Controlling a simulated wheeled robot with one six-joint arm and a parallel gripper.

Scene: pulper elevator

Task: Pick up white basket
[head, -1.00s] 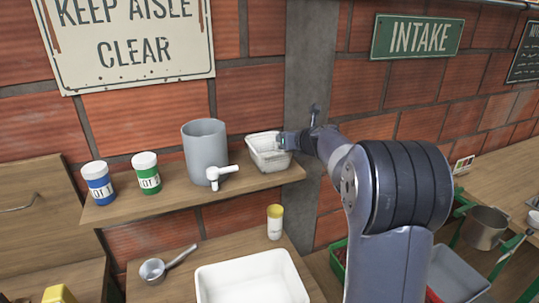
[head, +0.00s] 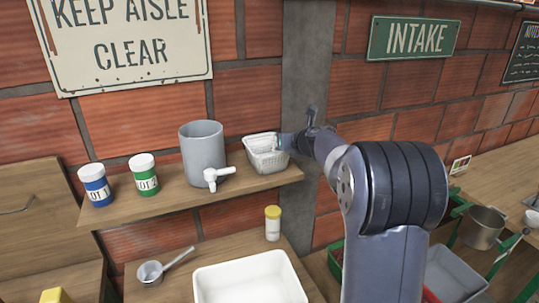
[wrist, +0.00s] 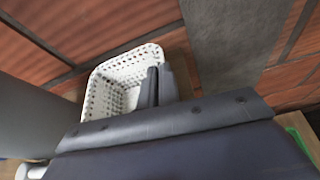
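The white basket (head: 267,158) is a small rectangular basket with perforated walls. It is at the right end of the wall shelf, to the right of a grey container. In the wrist view the basket (wrist: 118,82) lies ahead of my gripper, with its open top visible. My gripper (wrist: 157,72) has its two dark fingers close together at the basket's right side wall, one finger inside and one outside. They appear shut on that wall. In the head view my gripper (head: 282,143) meets the basket's right edge. I cannot tell whether the basket is lifted off the shelf.
The shelf (head: 240,184) also holds the grey container (head: 203,155) with a white tap, a green jar (head: 144,176) and a blue jar (head: 96,186). Below are a yellow-capped bottle (head: 272,224), a scoop (head: 152,272) and a white tub (head: 250,280). A brick wall stands behind.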

